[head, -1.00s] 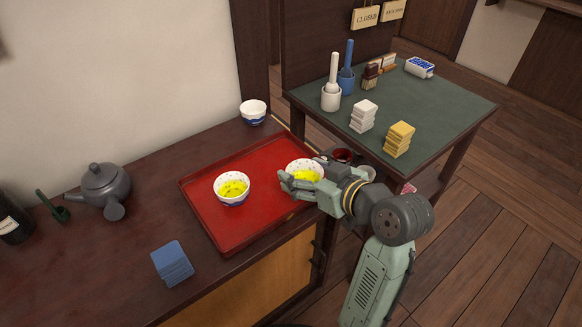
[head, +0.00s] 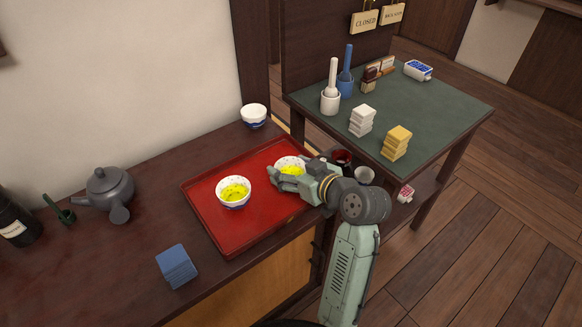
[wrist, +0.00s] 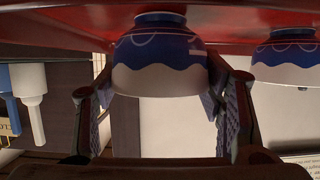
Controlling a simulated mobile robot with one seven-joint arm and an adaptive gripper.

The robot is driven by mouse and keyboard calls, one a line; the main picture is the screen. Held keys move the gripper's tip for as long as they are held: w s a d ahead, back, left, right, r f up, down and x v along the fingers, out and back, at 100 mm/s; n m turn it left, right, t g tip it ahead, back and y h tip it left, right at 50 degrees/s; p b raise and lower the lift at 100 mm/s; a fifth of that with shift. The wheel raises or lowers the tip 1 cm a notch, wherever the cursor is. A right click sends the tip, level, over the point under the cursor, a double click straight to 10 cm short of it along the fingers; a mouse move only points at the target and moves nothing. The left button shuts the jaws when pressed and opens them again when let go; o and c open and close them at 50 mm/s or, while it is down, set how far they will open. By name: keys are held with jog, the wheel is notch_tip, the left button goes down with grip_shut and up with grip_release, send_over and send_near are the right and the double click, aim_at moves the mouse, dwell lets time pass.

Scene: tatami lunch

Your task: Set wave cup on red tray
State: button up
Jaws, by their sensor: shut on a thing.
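The red tray (head: 228,234) lies on the dark wooden counter. A white cup with yellow contents, the wave cup (head: 290,161), is at the tray's right rear part, held by my gripper (head: 283,178). In the wrist view, which is upside down, the wave cup (wrist: 160,75) shows a blue wave band and white rim between my two fingers (wrist: 162,90). Its foot is at the tray's surface (wrist: 225,18); I cannot tell whether it touches. A second similar cup (head: 234,192) stands on the tray to the left, apart from the held one.
Another blue and white cup (head: 254,115) stands behind the tray. A dark teapot (head: 107,190) and blue stacked pieces (head: 176,265) are on the counter. The tray's front part is clear.

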jog(key=shift+f, duration=0.2)
jog(key=o, duration=1.2)
jog(key=shift+o, duration=0.2)
jog(key=shift+r, duration=0.2)
jog(key=b+v, duration=0.2)
jog(key=v, duration=1)
jog(key=shift+s+d+f, duration=0.1)
